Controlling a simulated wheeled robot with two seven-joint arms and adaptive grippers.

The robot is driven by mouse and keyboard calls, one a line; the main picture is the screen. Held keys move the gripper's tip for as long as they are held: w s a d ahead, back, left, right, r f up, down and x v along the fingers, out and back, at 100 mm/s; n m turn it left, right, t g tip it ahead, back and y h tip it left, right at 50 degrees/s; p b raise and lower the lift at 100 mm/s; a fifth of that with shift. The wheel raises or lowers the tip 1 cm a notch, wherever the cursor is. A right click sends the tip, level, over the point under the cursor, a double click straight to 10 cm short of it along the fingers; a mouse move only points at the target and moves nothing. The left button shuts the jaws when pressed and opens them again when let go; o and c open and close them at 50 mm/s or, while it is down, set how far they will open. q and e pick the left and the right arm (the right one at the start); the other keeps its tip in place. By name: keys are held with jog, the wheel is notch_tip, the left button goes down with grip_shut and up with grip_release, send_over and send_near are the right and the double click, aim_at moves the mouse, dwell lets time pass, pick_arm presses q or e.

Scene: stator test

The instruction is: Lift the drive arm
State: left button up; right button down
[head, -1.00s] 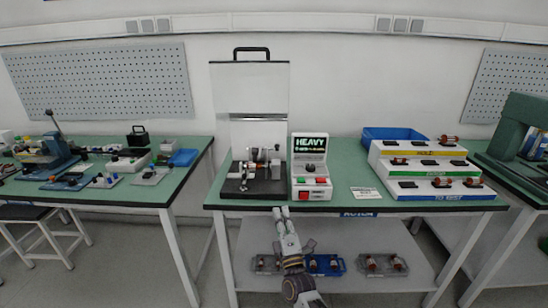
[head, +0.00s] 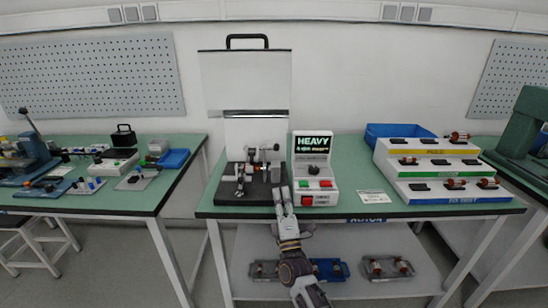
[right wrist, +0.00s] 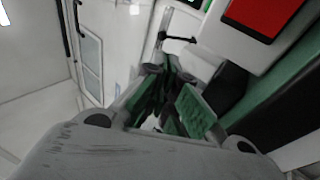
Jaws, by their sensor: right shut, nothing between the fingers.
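The test rig (head: 228,190) has a dark base on the middle table, left of the small tester that reads HEAVY. Metal brackets and a dark-ended bar (head: 265,150) stand on it; I cannot tell for certain which part is the drive arm. My right gripper (head: 281,192) is shut and empty at the rig's front right corner, pointing up at it. Whether it touches the rig is unclear. In the right wrist view, its green-padded fingers (right wrist: 165,85) are close by a thin post with a black crossbar (right wrist: 178,39). My left gripper is out of view.
The tester (head: 312,170) with red and green buttons stands just right of my gripper. A stepped rack (head: 440,172) and blue bin (head: 395,130) are to the right. Trays sit on the lower shelf.

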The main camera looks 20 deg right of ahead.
jog(key=shift+w, duration=0.1)
jog(key=shift+x, duration=1.4)
jog(key=shift+b+x, duration=0.35)
jog(key=shift+x, duration=0.7)
jog(key=shift+b+x, duration=0.35)
jog(key=shift+x, duration=2.05)
jog(key=shift+w+r, duration=0.4)
jog(key=shift+w, duration=0.15)
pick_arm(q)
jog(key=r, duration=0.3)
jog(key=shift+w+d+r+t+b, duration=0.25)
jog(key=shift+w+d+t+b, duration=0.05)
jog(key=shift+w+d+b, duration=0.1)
pick_arm(e)
jog(key=x, duration=0.2)
jog(key=shift+w+r, duration=0.2)
jog(key=shift+w, duration=0.1)
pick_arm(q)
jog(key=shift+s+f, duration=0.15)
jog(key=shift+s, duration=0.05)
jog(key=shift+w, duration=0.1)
